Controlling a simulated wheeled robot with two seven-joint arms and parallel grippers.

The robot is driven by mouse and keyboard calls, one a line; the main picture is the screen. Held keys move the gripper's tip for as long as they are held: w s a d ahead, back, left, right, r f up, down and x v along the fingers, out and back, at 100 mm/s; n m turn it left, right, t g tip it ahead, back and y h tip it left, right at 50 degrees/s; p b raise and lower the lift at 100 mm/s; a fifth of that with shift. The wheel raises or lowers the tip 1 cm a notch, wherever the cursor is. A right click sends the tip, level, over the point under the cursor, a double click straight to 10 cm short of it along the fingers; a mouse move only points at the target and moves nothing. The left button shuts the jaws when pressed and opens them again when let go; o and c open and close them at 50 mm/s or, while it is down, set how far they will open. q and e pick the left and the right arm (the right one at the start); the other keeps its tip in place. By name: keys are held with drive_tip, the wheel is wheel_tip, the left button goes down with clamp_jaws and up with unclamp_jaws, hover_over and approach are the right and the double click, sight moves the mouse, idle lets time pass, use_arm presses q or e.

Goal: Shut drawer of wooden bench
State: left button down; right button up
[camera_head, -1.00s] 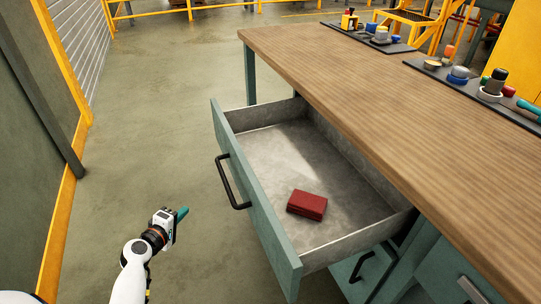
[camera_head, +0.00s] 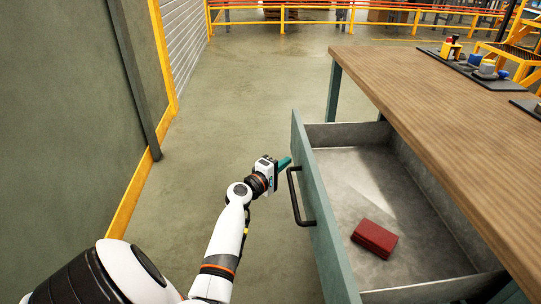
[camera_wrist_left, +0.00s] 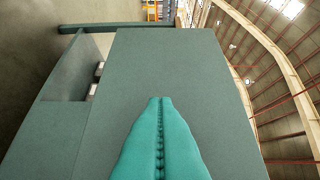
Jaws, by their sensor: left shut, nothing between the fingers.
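The wooden bench (camera_head: 440,110) has a brown top and grey-green sides, on the right of the head view. Its drawer (camera_head: 322,215) is pulled far out, with a grey metal inside and a black bar handle (camera_head: 296,198) on its front. A dark red box (camera_head: 374,238) lies in the drawer. My left gripper (camera_head: 285,162), with teal fingers, is shut and empty near the far part of the drawer front, beyond the handle. Whether it touches is unclear. In the left wrist view the closed fingers (camera_wrist_left: 160,125) point at a flat grey-green panel. My right gripper is out of view.
Dark trays with tools (camera_head: 478,68) sit on the bench top. Open floor (camera_head: 240,110) lies left of the drawer. A green wall panel with a yellow base edge (camera_head: 135,200) stands on the left. Yellow railings (camera_head: 330,28) run across the back.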

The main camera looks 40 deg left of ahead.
use_arm(q)
drive_tip(key=shift+w+d, duration=0.55)
drive_tip(key=shift+w, duration=0.1)
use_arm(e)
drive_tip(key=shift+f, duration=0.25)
use_arm(q)
drive_tip(key=shift+w+d, duration=0.1)
